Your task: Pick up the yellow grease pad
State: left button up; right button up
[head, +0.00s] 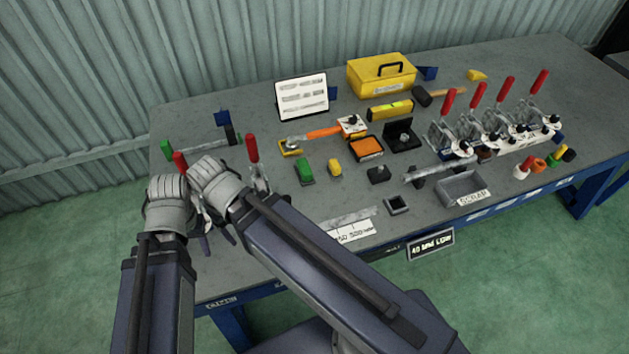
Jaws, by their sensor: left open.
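A small yellow block (335,168), which looks like the grease pad, lies flat near the middle of the grey bench (290,215). It sits just right of a green block (305,171), with a small gap between them. My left gripper (212,232) is open over the left front of the bench, well to the left of the yellow block and apart from it. My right gripper (215,182) is close beside it, near two red-handled clamps; my own arm hides its fingers, so its opening does not show. Nothing visibly touches the yellow block.
An orange pad in a black tray (368,147) and an orange-handled tool (325,132) lie behind the yellow block. A red-handled clamp (252,150) stands between my grippers and the blocks. Several clamps and a scrap tray (461,188) are at right.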

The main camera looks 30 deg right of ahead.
aim_at(333, 168)
jog(key=z, duration=1.2)
